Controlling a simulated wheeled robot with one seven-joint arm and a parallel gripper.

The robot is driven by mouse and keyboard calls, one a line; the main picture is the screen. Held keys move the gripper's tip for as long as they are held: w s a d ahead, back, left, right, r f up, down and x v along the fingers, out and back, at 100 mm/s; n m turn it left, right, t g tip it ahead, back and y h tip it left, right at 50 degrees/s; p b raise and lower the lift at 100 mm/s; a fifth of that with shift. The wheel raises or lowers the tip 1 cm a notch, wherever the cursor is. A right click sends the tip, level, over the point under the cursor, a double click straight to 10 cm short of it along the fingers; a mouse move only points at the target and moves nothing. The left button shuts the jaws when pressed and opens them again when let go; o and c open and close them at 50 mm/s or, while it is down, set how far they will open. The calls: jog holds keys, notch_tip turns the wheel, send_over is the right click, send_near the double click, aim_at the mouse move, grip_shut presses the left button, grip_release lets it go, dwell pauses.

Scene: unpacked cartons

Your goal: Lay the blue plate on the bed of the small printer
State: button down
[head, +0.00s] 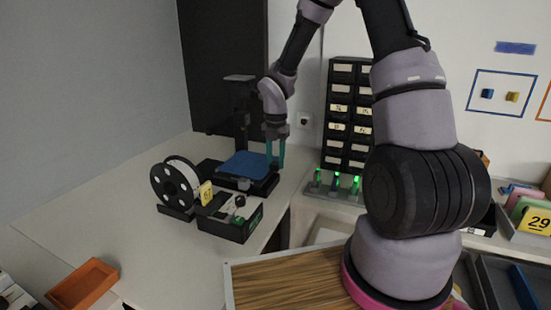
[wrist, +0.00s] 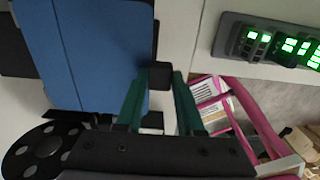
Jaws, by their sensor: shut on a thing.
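The blue plate (head: 244,164) is over the bed of the small black printer (head: 262,188) on the left worktop. It looks roughly flat; I cannot tell whether it touches the bed. The plate fills the upper left of the wrist view (wrist: 90,50). My gripper (head: 275,160) points down at the plate's right edge in the head view. The fingers partly hide the grip, and the plate hides most of the bed.
A spool (head: 175,186) and a dark box with a yellow tag (head: 230,219) stand just in front of the printer. An orange tray (head: 83,284) lies at the front left. A green-lit charger strip (head: 335,188) and a drawer rack (head: 347,130) stand right. The worktop between is clear.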

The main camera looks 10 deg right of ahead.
jog(key=shift+f, duration=0.65)
jog(key=shift+c, duration=2.2)
grip_release()
jog(key=shift+r, duration=0.15)
jog(key=shift+r, duration=1.5)
